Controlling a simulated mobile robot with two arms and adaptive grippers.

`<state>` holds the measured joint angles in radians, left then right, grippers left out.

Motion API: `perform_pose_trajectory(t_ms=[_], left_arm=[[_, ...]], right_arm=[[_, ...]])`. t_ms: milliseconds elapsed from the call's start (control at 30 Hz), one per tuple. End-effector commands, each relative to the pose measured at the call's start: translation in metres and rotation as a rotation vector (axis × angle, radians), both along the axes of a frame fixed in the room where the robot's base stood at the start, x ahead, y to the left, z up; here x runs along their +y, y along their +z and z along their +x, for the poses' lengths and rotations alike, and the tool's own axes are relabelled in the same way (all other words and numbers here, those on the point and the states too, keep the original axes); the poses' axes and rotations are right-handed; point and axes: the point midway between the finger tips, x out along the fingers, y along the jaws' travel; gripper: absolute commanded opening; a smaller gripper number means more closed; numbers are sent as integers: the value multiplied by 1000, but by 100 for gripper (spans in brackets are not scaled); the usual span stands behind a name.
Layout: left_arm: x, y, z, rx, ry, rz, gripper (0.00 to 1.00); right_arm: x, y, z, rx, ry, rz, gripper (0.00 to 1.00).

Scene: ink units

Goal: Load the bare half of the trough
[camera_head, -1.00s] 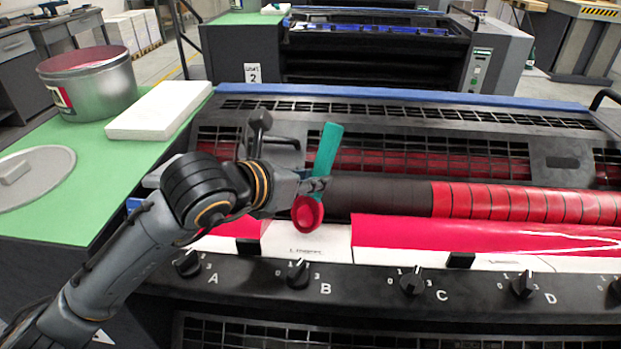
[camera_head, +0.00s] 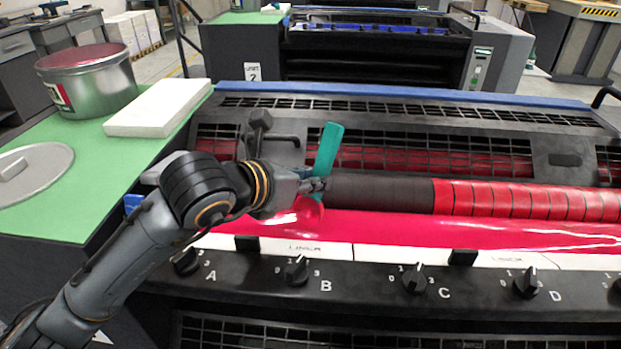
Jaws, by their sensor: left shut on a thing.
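My left gripper (camera_head: 316,185) is shut on a spatula with a teal handle (camera_head: 325,150), held over the left half of the trough. The spatula's lower end is hard to tell from the red ink around it. Red ink (camera_head: 450,230) lies in the trough in one glossy band, on both the left and right halves. The white liner (camera_head: 300,247) shows along the trough's front edge. The roller behind is dark (camera_head: 385,192) on the left and red (camera_head: 530,200) on the right. My right gripper is not in view.
An open tin of red ink (camera_head: 88,85), a white slab (camera_head: 158,108) and a grey lid (camera_head: 35,172) are on the green bench (camera_head: 80,215) at left. Knobs (camera_head: 296,272) line the front panel. A guard grid (camera_head: 450,155) stands behind the roller.

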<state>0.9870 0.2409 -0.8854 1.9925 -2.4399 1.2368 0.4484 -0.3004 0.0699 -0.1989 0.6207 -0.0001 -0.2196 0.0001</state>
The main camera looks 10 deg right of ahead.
Motion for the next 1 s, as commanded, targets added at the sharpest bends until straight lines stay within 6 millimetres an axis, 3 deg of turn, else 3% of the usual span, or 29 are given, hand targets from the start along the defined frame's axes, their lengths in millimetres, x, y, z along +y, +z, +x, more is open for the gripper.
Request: perform_pose_trajectory(t_ms=[233,567,1000], left_arm=[[0,4,0,2,0,1,0],[0,45,0,0,-1,1,0],[0,97,0,-1,-1,-1,0]], right_arm=[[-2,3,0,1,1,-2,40],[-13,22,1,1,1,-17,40],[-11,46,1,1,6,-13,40]])
